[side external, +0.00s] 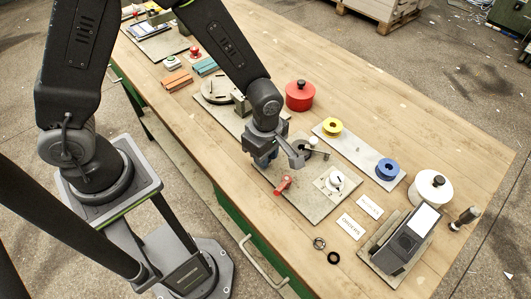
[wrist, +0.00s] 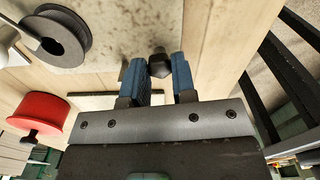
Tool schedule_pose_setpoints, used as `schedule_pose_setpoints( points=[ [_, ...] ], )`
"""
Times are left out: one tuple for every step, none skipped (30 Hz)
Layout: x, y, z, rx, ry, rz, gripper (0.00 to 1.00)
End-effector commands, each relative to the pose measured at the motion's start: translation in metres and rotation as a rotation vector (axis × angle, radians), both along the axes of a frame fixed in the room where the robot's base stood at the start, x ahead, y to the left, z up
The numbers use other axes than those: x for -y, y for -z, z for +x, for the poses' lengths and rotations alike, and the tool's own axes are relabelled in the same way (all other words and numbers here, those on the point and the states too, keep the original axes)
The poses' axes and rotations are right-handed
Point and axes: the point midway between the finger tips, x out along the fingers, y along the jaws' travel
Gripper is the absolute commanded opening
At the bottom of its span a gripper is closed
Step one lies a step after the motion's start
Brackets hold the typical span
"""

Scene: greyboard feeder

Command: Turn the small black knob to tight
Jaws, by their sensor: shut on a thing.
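In the wrist view, my gripper (wrist: 158,68) has its two blue fingers either side of a small black knob (wrist: 159,64), which shows between the tips. It is shut on the knob. In the side view, my gripper (side external: 268,160) is low over the grey board (side external: 311,207), and the knob is hidden there behind the gripper. Which way the knob points, or how tight it is, cannot be told.
A red handle (side external: 283,184) and a white dial (side external: 335,182) are close in front of my gripper. A dark grey round part (wrist: 60,38) is at the wrist view's upper left. A red pot (side external: 299,95), yellow spool (side external: 331,126) and blue spool (side external: 387,169) stand beyond.

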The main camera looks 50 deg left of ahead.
Motion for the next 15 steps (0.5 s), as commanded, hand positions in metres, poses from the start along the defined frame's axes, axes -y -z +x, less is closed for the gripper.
schedule_pose_setpoints(
  points=[
    [0.0003,0.0001,-0.0004,-0.001,-0.026,0.000,0.01],
    [0.0003,0.0001,-0.0004,-0.001,-0.042,0.000,0.01],
    [0.0003,0.0001,-0.0004,-0.001,-0.060,0.000,0.01],
    [0.0003,0.0001,-0.0004,-0.001,-0.073,0.000,0.01],
    [0.0003,0.0001,-0.0004,-0.001,-0.085,0.000,0.01],
    [0.0003,0.0001,-0.0004,-0.001,-0.098,0.000,0.01],
    [0.0003,0.0001,-0.0004,-0.001,-0.108,0.000,0.01],
    [0.0003,0.0001,-0.0004,-0.001,-0.115,0.000,0.01],
    [0.0003,0.0001,-0.0004,-0.001,-0.124,0.000,0.01],
    [0.0004,0.0001,-0.0003,0.000,-0.130,0.000,0.01],
    [0.0004,0.0001,-0.0003,0.000,-0.136,0.000,0.01],
    [0.0004,0.0001,-0.0003,0.000,-0.141,0.000,0.01],
    [0.0004,0.0001,-0.0003,0.000,-0.144,0.000,0.01],
    [0.0004,0.0001,-0.0003,0.000,-0.146,0.000,0.01],
    [0.0004,0.0001,-0.0003,0.000,-0.148,0.000,0.01]
  ],
)
